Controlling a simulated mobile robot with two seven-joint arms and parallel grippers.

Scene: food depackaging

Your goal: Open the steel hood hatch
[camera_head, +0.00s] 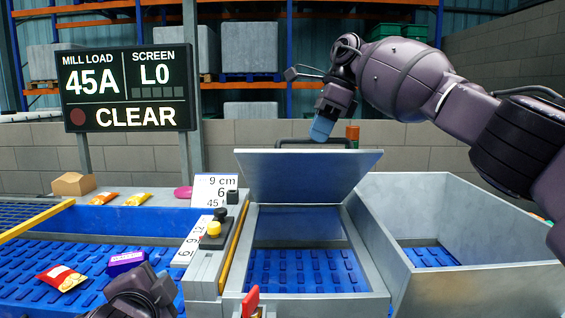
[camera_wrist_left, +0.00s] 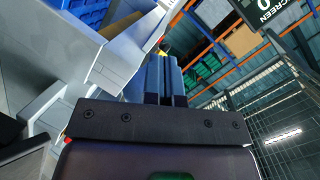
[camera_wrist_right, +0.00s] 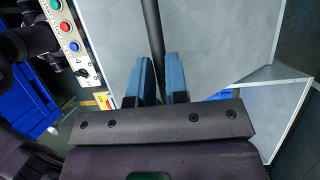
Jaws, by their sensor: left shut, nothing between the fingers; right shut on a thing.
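The steel hood hatch (camera_head: 310,175) is a flat grey lid, raised and tilted up over a steel housing with a blue ribbed bed (camera_head: 305,270). A dark bar handle (camera_head: 295,141) runs along its top edge. My right gripper (camera_head: 321,128) reaches down to the handle from above. In the right wrist view, its blue fingers (camera_wrist_right: 158,80) are shut on the dark handle (camera_wrist_right: 153,35), with the grey lid (camera_wrist_right: 210,45) behind. My left gripper's blue fingers (camera_wrist_left: 164,78) are shut and empty. In the head view only my left wrist shows, low at the left.
An open steel bin (camera_head: 455,275) stands right of the housing. A screen (camera_head: 125,90) reads CLEAR.

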